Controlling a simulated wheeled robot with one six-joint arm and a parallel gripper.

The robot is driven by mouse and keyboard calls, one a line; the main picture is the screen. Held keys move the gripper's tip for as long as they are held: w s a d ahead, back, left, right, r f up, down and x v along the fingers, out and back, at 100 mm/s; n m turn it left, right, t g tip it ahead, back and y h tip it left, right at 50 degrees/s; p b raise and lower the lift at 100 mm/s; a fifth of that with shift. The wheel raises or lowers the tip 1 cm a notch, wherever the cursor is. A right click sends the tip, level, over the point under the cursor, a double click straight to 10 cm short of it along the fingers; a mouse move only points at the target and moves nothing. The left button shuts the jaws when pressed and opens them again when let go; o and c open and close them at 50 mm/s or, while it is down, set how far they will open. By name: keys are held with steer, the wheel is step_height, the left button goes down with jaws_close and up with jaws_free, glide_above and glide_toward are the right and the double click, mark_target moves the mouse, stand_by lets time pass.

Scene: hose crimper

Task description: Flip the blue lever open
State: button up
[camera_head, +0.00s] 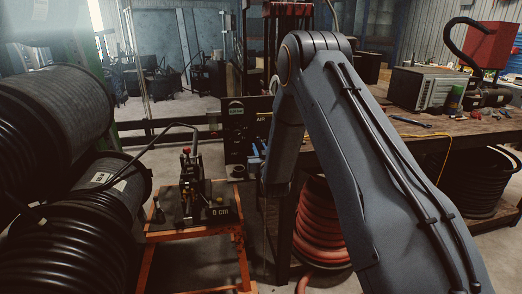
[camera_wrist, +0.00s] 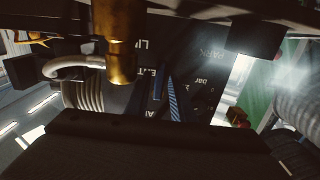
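The hose crimper (camera_head: 192,180) stands on an orange-framed cart at lower left of centre in the head view, with a red knob on top. A small blue piece (camera_head: 254,150) shows beside my arm, in front of a dark panel; I cannot tell if it is the blue lever. The wrist view shows a narrow blue striped strip (camera_wrist: 174,102) in front of a dark lettered panel, also not surely the lever. My gripper (camera_head: 272,188) hangs down right of the cart, apart from the crimper in the picture. Its fingers cannot be made out.
The orange cart (camera_head: 151,239) has large black hose coils (camera_head: 62,230) to its left. A workbench (camera_head: 470,127) with tools is at right, and a red hose coil (camera_head: 318,232) stands below it. A brass cylinder (camera_wrist: 118,42) is close in the wrist view.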

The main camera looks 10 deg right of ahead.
steer(key=shift+o, duration=0.7)
steer(key=s+b, duration=0.2)
steer(key=s, duration=0.6)
